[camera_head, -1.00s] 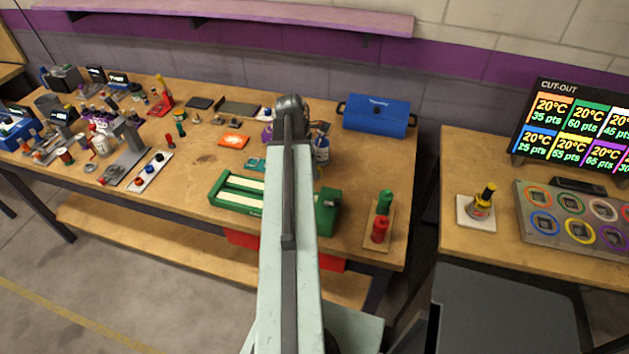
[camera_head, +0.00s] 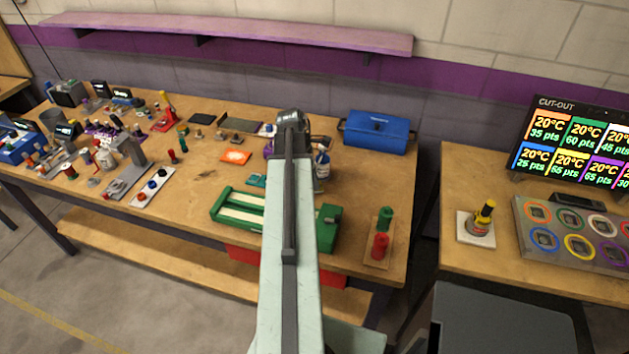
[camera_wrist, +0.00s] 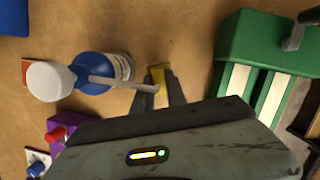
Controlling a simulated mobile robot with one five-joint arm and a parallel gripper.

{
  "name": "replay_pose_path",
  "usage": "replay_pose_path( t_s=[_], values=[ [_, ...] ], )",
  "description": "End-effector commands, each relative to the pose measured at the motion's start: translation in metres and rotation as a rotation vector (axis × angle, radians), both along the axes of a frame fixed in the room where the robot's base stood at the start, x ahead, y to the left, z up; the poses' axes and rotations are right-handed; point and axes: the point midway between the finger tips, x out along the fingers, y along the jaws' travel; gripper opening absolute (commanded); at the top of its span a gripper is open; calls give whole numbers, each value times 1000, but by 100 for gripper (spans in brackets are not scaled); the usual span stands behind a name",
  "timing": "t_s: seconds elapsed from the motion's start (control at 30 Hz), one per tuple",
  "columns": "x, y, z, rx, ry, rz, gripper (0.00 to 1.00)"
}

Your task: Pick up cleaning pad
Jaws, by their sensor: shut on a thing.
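A small yellow cleaning pad (camera_wrist: 160,76) sits between the fingertips of my gripper (camera_wrist: 160,88) in the wrist view. The two dark fingers are shut on it, one on each side, and its far end sticks out past them. I cannot tell whether the pad is clear of the wooden bench. In the head view my arm hides the fingers and the pad.
A green slotted fixture (camera_wrist: 262,75) stands to the right. A blue case (camera_head: 377,131) is at the bench's back. Red and green bottles (camera_head: 381,245) stand front right.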

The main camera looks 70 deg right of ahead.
Motion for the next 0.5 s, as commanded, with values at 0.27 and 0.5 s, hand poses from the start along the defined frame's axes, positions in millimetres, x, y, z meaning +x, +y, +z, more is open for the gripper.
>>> replay_pose_path(
  t_s=[0.27,0.5],
  values=[
    [-2,39,19,0,0,0,0],
    [-2,38,71,0,0,0,0]
  ],
)
